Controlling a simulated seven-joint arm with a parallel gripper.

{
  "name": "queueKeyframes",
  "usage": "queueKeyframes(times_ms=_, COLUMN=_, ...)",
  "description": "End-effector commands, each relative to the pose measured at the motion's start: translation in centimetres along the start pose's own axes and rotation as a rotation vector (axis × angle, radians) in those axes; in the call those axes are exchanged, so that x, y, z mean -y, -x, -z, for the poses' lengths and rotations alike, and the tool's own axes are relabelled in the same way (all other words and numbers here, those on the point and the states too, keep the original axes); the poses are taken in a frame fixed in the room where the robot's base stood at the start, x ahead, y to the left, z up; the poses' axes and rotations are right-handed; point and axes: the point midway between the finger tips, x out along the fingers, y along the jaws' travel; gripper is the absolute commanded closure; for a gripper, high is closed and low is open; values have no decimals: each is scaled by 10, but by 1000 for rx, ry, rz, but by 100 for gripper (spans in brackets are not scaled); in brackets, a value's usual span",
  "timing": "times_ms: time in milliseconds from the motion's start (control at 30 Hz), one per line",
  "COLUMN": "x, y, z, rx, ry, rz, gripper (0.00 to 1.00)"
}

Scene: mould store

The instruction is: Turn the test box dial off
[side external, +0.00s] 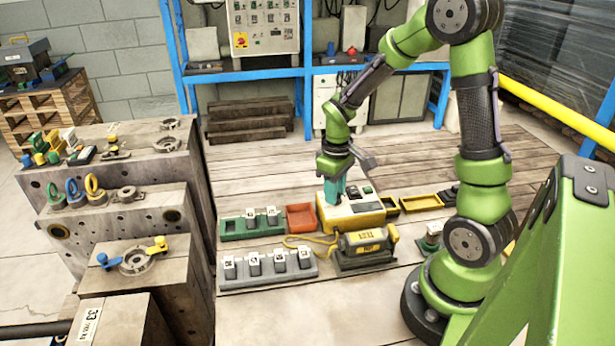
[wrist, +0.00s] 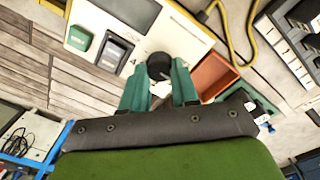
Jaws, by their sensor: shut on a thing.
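The test box (side external: 368,207) is a white-topped box with a yellow lower part, in the middle of the wooden floor in the side view. In the wrist view its white top (wrist: 96,14) carries a screen, a green switch and a dark switch. Its black round dial (wrist: 159,63) stands between my teal fingertips. My gripper (side external: 333,193) points down onto the left part of the box top. In the wrist view my gripper (wrist: 160,72) is shut on the dial, one finger on each side. The dial's pointer marking cannot be read, and the fingers hide it in the side view.
An orange tray (side external: 300,226) and a green tray (side external: 234,236) lie left of the box. A grey tray (side external: 236,283) of numbered blocks and a dark unit with a yellow label (side external: 347,262) lie in front. A yellow tray (side external: 421,203) lies right. Metal moulds (side external: 130,205) stand left.

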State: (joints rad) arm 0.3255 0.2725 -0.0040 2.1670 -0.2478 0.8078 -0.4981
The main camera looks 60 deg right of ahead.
Motion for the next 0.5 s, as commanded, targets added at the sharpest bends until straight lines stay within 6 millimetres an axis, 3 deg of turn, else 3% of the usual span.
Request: queueKeyframes(times_ms=500, x=0, y=1, z=0, rx=-7, ry=194, rz=-1, gripper=100)
